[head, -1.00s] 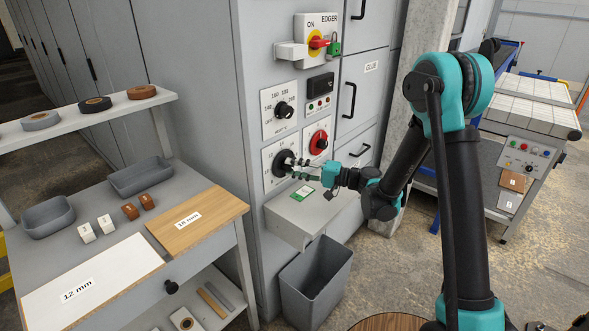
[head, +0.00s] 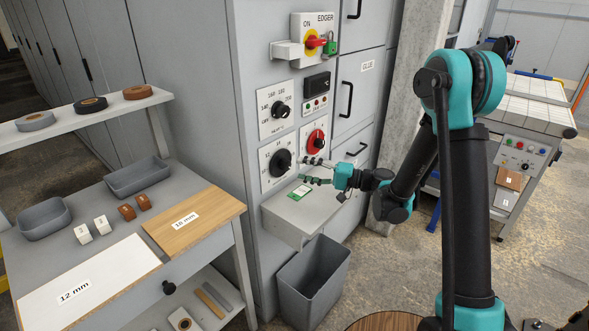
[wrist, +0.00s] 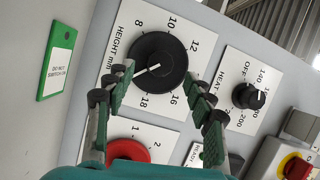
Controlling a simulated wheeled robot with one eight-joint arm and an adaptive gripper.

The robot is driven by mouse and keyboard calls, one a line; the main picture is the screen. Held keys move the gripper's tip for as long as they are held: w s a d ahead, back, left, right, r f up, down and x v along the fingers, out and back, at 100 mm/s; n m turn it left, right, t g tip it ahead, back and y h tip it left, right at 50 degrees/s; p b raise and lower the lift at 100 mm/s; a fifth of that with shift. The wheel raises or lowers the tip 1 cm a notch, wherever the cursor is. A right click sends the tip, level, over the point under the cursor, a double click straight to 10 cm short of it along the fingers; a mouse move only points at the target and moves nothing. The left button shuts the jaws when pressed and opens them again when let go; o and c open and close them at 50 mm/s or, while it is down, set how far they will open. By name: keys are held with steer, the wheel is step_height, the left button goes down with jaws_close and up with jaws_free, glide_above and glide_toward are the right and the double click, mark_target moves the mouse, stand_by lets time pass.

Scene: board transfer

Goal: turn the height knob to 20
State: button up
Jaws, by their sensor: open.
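The black height knob (head: 281,163) is on a white plate on the grey machine front. In the wrist view the knob (wrist: 158,62) fills the middle of its "HEIGHT mm" dial. Its white pointer line slants to the lower left, past the 18 mark on the side towards 8. Marks 8, 10, 12, 16 and 18 are readable; I cannot read a 20, and a finger covers part of the dial's left edge. My gripper (head: 308,171) is open and apart from the knob, a little to its right in the head view. Its fingers (wrist: 161,82) frame the knob, holding nothing.
A red knob (head: 316,141) and a heat knob (head: 281,110) sit close by. A grey box (head: 296,216) with a green card juts out below the dial, above a grey bin (head: 314,282). A workbench with boards (head: 192,220) stands left.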

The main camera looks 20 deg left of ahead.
steer(key=d, duration=0.7)
steer(key=shift+s+d, duration=0.1)
steer(key=shift+d, duration=0.1)
steer(key=s+d+f+t+h, duration=0.1)
steer(key=s+d+f+h, duration=0.2)
steer(key=s+d+h, duration=0.3)
steer(key=s+d+f+m+t+h, duration=0.1)
steer(key=s+d+f+h, duration=0.2)
steer(key=d, duration=1.3)
steer(key=s+d+f+t+h, duration=0.2)
steer(key=s+d+f+h, duration=0.1)
steer(key=s+d+h, duration=0.6)
steer(key=shift+s+d+f+m, duration=0.15)
steer(key=shift+s+d+m, duration=0.2)
steer(key=shift+d, duration=0.8)
